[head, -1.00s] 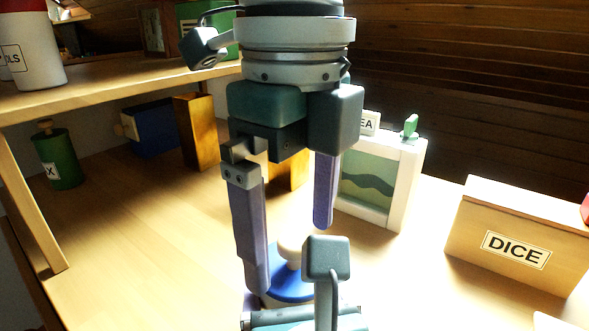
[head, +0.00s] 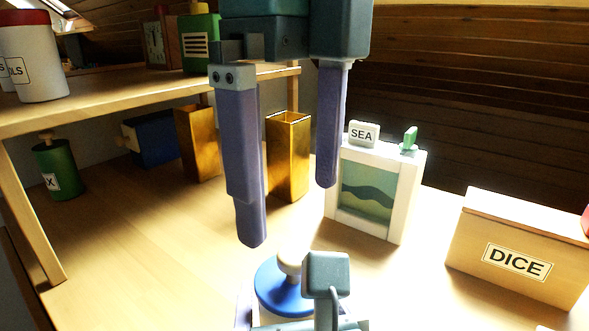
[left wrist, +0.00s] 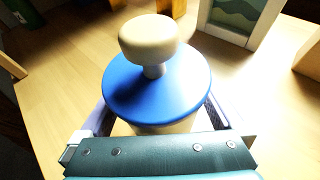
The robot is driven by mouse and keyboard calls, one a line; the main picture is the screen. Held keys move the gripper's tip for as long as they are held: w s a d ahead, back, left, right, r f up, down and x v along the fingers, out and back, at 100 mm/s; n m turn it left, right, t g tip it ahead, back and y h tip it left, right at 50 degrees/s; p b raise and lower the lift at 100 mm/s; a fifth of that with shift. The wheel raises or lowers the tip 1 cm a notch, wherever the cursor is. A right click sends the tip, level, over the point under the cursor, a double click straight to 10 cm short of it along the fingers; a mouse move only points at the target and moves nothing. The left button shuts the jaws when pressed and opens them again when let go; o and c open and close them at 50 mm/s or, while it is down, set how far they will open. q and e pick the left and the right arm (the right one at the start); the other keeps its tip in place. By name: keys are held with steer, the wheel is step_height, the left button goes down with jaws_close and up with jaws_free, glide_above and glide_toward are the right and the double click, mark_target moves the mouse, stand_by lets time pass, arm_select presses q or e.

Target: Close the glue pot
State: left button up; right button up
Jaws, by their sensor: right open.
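The glue pot has a pale body (left wrist: 165,127) with a round blue lid (head: 279,290) on top and a cream knob (head: 290,264). The lid (left wrist: 157,85) and knob (left wrist: 150,40) fill the middle of the left wrist view. The lid rests on the pot; I cannot tell whether it is fully seated. My left gripper (left wrist: 160,110) has its fingers on either side of the pot, below the lid; whether they touch it is hidden. My right gripper (head: 290,215) is open and empty, pointing down above and behind the pot.
A wooden DICE box (head: 515,250) stands at the right. A white framed SEA box (head: 375,195) and a brass-coloured square holder (head: 289,155) stand behind the pot. A shelf (head: 130,98) with a white canister (head: 35,55) is at the left. The tabletop left of the pot is clear.

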arm_select(q)
steer(key=p+v, duration=0.3)
steer(key=v, duration=0.7)
arm_select(e)
step_height(320, 180, up, 3)
